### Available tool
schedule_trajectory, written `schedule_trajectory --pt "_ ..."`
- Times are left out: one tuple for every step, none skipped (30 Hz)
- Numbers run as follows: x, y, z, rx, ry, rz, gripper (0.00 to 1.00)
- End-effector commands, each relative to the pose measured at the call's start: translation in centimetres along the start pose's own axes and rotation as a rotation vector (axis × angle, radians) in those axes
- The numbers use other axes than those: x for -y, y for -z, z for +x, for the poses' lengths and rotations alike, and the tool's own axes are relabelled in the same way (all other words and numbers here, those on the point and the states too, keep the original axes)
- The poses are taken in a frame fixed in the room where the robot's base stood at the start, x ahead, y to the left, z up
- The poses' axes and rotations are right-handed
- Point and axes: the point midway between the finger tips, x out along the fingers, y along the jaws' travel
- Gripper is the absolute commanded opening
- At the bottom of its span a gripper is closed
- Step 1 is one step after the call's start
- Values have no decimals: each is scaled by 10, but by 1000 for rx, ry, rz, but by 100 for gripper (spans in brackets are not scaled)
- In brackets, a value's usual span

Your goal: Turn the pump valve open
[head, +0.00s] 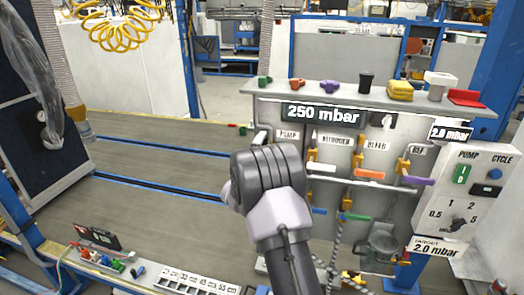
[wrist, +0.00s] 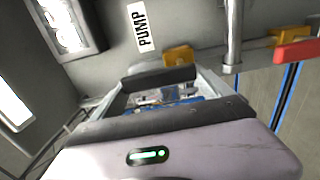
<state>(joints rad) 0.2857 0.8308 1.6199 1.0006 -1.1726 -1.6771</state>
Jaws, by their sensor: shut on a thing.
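In the wrist view my gripper (wrist: 158,92) is at the valve panel, beside a yellow valve body (wrist: 180,56) under the PUMP label (wrist: 142,27). Its jaws are shut on the pump valve's handle, which is mostly hidden between them, so I cannot tell its angle. In the head view my forearm and wrist cover the gripper and the pump valve; only the PUMP label (head: 288,134) shows above. The gauge display (head: 320,114) reads 250 mbar, and a smaller display (head: 451,132) reads 2.0 mbar.
To the right are valves with white (head: 321,168), orange (head: 370,174) and purple (head: 417,181) handles. A lower red handle (wrist: 297,52) is close to my gripper. A control box (head: 462,195) stands at the right. The conveyor (head: 150,150) at left is mostly clear.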

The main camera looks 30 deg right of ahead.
Motion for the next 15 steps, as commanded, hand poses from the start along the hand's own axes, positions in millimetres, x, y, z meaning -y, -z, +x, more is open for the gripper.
schedule_trajectory --pt "0 0 0 0 0 -3 16" --pt "0 0 0 0 0 -3 16" --pt "0 0 0 0 0 -3 16" --pt "0 0 0 0 0 -3 16" --pt "0 0 0 0 0 -3 16" --pt "0 0 0 0 0 -3 93" --pt "0 0 0 0 0 -3 99" --pt "0 0 0 0 0 -3 100" --pt "0 0 0 0 0 -2 100" --pt "0 0 0 0 0 -2 100" --pt "0 0 0 0 0 -2 100" --pt "0 0 0 0 0 -2 100" --pt "0 0 0 0 0 -2 100" --pt "0 0 0 0 0 -2 100" --pt "0 0 -2 0 0 -1 100"
